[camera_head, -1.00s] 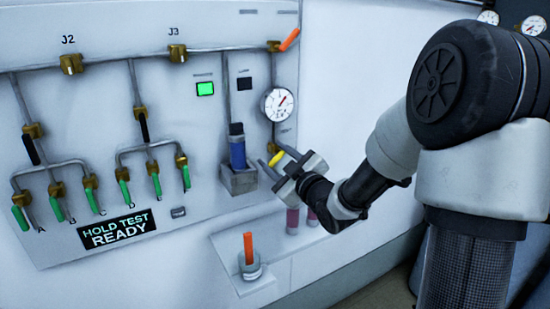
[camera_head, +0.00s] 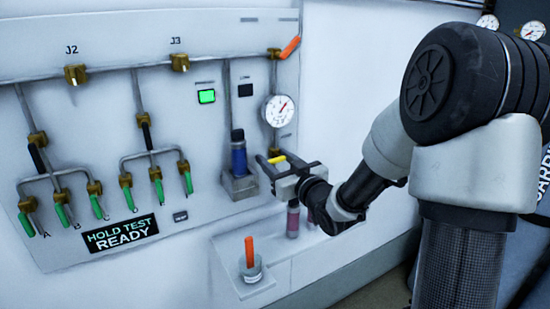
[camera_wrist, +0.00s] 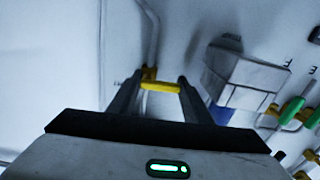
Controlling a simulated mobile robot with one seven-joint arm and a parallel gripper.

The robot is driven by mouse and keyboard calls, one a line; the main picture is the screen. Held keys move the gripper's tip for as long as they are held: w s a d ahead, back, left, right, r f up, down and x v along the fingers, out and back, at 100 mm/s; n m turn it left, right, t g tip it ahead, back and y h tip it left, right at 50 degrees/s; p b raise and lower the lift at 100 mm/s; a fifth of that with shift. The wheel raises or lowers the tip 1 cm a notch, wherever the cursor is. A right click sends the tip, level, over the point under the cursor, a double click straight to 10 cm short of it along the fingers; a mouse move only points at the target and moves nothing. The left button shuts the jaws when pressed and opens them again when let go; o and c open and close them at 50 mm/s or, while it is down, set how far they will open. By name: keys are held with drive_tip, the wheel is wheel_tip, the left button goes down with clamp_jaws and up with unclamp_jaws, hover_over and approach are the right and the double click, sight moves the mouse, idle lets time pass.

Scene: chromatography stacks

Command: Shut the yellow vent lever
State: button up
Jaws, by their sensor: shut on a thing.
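The yellow vent lever (camera_head: 278,160) is on the wall panel, at the brass valve low on the pipe under the round gauge. In the head view it looks close to level. My gripper (camera_head: 270,159) is at the lever, with its fingers around it. In the wrist view the yellow lever (camera_wrist: 160,86) lies crosswise between the two fingers of my gripper (camera_wrist: 158,84), which are shut on it. The brass valve body is partly hidden by the fingers.
A blue cylinder (camera_head: 238,157) in a grey holder stands just left of my gripper. A pressure gauge (camera_head: 278,110) is above. Green-handled valves (camera_head: 125,193) are farther left.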

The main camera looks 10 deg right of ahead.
drive_tip(key=shift+r+m, duration=0.15)
drive_tip(key=shift+m, duration=0.25)
drive_tip(key=o, duration=1.1)
drive_tip(key=shift+c, duration=0.2)
drive_tip(key=shift+s, duration=0.1)
